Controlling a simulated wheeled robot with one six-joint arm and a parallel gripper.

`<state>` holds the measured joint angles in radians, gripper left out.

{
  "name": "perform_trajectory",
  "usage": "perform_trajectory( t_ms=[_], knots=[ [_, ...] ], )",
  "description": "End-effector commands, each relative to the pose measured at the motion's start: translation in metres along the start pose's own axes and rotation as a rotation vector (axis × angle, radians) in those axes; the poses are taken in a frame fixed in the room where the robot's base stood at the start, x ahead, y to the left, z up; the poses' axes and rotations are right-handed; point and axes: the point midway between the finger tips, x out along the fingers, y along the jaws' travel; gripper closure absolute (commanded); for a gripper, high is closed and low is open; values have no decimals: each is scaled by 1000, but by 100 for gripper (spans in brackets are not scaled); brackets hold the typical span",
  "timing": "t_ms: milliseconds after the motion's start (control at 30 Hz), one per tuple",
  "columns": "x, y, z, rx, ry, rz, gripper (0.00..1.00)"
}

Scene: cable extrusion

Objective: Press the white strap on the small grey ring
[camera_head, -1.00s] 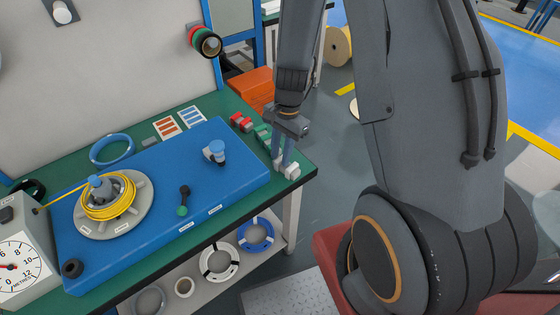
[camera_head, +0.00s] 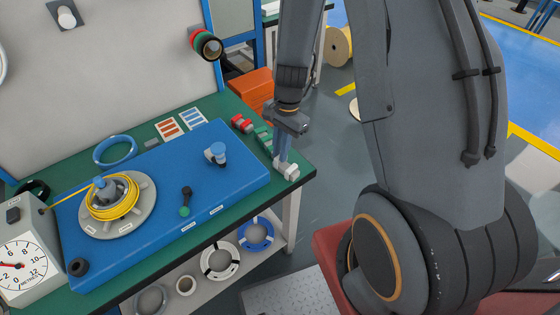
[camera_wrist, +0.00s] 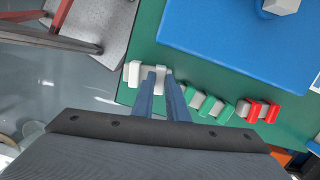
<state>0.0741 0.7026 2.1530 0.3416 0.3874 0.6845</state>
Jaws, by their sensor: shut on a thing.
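My gripper (camera_head: 283,158) points down at the front right corner of the green table. Its two fingers are closed around a small white strap piece, which shows between the fingertips in the wrist view (camera_wrist: 161,72). Another white piece (camera_wrist: 133,75) stands just left of it there. It shows at the table corner in the head view (camera_head: 291,173). My gripper is well apart from both.
Green pieces (camera_wrist: 205,105) and red pieces (camera_wrist: 262,110) stand in a row beside my gripper. A blue board (camera_head: 150,200) carries a reel with a yellow coil (camera_head: 112,202). A blue ring (camera_head: 114,150) lies behind it. Black-and-white (camera_head: 220,261) and blue (camera_head: 256,234) rings lie on the shelf.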

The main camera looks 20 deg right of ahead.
Motion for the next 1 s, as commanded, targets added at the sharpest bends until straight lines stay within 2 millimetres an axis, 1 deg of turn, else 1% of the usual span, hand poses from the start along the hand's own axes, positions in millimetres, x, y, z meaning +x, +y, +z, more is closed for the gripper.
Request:
perform_trajectory(
  t_ms=[33, 733, 833, 1000],
  knots=[
    [-6, 0, 1, 0, 0, 0, 100],
    [-56, 0, 9, -1, 0, 0, 100],
    [-60, 0, 9, 0, 1, 0, 100],
    [-60, 0, 9, 0, 1, 0, 100]
  ],
)
